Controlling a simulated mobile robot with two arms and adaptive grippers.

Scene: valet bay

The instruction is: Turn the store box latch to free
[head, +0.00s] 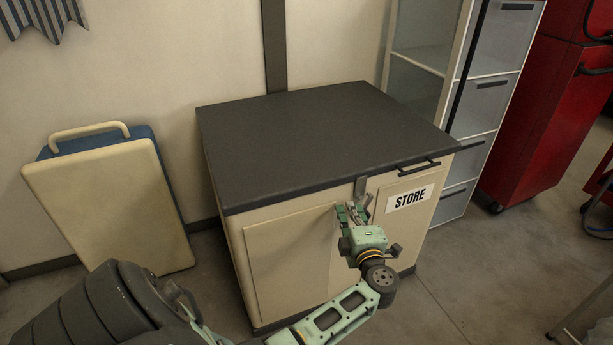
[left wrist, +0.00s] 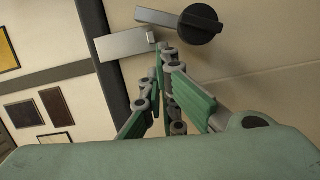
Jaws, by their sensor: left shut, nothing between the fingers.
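The store box (head: 300,245) is a cream cabinet with a dark lid (head: 320,130) and a STORE label (head: 409,198) on its front. A grey latch plate (head: 361,187) hangs at the lid's front edge; it also shows in the left wrist view (left wrist: 125,43). Contact cannot be told. My right gripper is out of view.
A dark lid handle (head: 418,167) juts out at the front right. A cream and blue folded board (head: 105,205) leans on the wall at left. A clear-fronted rack (head: 480,100) and red cabinet (head: 545,110) stand at right.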

